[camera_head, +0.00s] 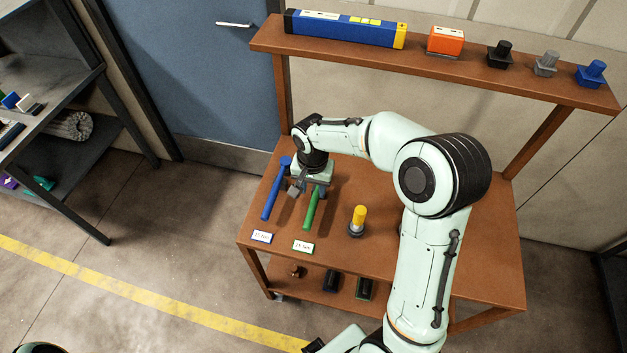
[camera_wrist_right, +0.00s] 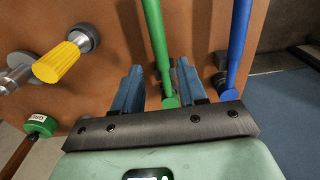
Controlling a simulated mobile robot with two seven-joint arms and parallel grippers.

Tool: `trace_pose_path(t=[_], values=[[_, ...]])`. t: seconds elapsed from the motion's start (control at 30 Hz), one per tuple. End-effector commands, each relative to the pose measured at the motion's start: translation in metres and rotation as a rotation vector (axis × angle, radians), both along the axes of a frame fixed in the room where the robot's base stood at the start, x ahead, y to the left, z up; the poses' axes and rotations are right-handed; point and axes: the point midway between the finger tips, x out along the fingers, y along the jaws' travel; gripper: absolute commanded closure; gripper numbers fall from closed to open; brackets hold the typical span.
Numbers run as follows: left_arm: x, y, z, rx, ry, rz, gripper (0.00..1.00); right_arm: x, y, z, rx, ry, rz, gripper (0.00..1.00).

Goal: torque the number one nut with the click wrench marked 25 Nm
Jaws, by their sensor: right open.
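A green-handled wrench (camera_head: 311,208) lies on the bench beside a blue-handled one (camera_head: 270,200). The small card (camera_head: 303,247) in front of the green wrench seems to read 25 Nm; the card (camera_head: 262,237) by the blue one is too small to read surely. My right gripper (camera_head: 311,188) is over the far end of the green wrench. In the right wrist view its open fingers (camera_wrist_right: 157,88) stand on either side of the green wrench (camera_wrist_right: 157,38), apart from it, with the blue wrench (camera_wrist_right: 238,45) outside. I cannot pick out the number one nut. My left gripper is not in view.
A yellow-topped tool (camera_head: 358,216) stands upright on the bench (camera_head: 480,250). The raised shelf (camera_head: 480,70) holds a blue case (camera_head: 345,28), an orange box (camera_head: 445,41) and several knobbed pieces. Dark items (camera_head: 331,281) lie on the lower shelf. A grey rack stands left.

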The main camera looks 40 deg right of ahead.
Motion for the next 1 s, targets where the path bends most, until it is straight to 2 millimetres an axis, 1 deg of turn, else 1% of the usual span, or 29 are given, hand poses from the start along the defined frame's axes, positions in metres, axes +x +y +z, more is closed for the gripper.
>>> trace_pose_path(t=[0.03, 0.17, 0.57, 0.6, 0.7, 0.87, 1.0], values=[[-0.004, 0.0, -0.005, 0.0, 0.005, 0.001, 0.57, -0.001, 0.0, -0.007, 0.0, 0.004, 0.0, 0.58], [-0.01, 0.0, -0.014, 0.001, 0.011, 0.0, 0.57, -0.001, -0.001, -0.022, 0.0, 0.005, 0.0, 0.58], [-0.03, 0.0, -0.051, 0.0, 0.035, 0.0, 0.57, 0.001, -0.002, -0.081, 0.0, 0.004, 0.001, 0.58], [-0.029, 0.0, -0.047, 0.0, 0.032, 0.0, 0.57, 0.002, -0.002, -0.076, 0.0, 0.001, 0.001, 0.72], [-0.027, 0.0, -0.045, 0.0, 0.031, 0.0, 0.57, 0.002, -0.002, -0.073, 0.0, 0.0, 0.0, 1.0], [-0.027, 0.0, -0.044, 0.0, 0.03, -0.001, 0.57, 0.003, -0.003, -0.071, -0.001, -0.005, 0.001, 1.0], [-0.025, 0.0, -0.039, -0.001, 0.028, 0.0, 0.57, 0.004, -0.003, -0.063, -0.002, -0.007, 0.0, 1.0]])
